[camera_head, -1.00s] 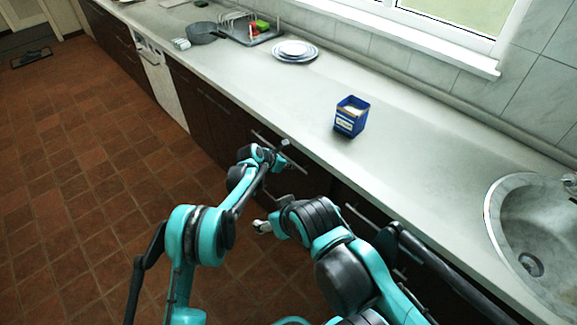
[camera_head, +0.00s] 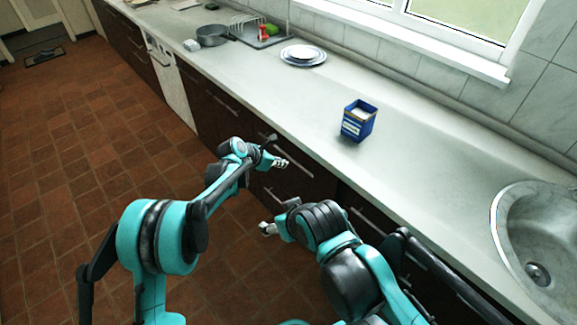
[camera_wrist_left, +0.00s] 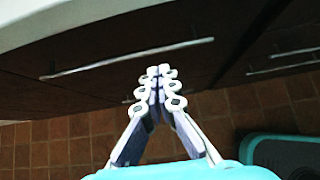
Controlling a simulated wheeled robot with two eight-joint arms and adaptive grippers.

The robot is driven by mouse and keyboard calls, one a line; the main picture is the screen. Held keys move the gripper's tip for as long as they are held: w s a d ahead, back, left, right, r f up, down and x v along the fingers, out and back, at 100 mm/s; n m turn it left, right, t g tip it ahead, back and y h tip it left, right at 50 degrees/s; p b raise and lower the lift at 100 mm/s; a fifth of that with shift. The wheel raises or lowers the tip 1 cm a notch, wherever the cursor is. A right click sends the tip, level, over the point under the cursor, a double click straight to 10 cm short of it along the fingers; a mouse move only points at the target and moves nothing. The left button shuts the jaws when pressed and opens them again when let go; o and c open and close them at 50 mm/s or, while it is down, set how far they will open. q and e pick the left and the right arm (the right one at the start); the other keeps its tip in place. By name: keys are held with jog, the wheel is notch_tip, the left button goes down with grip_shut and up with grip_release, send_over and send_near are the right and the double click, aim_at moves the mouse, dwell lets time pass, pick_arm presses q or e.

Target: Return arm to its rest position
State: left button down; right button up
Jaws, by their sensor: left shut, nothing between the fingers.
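My left gripper (camera_head: 282,163) is in front of the dark cabinet fronts, just below the counter's front edge. It is shut and empty; the left wrist view shows its fingers (camera_wrist_left: 160,72) meeting tip to tip. My left arm comes in from the left with its elbow bent. My right gripper (camera_head: 268,229) shows only as a small pale part beside my right arm, lower than the left one. Whether its fingers are open or shut is too small to tell.
The counter (camera_head: 420,160) runs along the cabinets, with a blue box (camera_head: 358,121), stacked plates (camera_head: 303,56), a grey pan (camera_head: 212,35), a dish rack (camera_head: 258,36) and a sink (camera_head: 530,235). Drawer handles (camera_wrist_left: 130,58) stick out near my left gripper. The tiled floor (camera_head: 80,170) is clear at left.

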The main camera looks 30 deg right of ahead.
pick_arm(q)
jog(key=s+a+r+m+t+y, duration=0.1)
jog(key=s+a+r+m, duration=0.15)
jog(key=a+r, duration=0.45)
jog(key=s+a+r+m+t+y, duration=0.1)
jog(key=s+a+r+m, duration=0.2)
jog(key=a, duration=0.8)
jog(key=s+a+r+m+t+y, duration=0.1)
jog(key=a+r+m+y, duration=0.1)
jog(key=a+r+m, duration=0.45)
jog(key=s+a+f+m+t+y, duration=0.1)
jog(key=s+a+m, duration=0.3)
jog(key=s+a, duration=0.6)
jog(key=s+a+f+m+y, duration=0.3)
jog(key=s+a+m, duration=0.2)
jog(key=s+a, duration=0.5)
jog(key=a, duration=0.3)
jog(key=shift+s+a+t+y, duration=0.15)
jog(key=shift+s+t+y, duration=0.15)
jog(key=shift+s+t, duration=0.1)
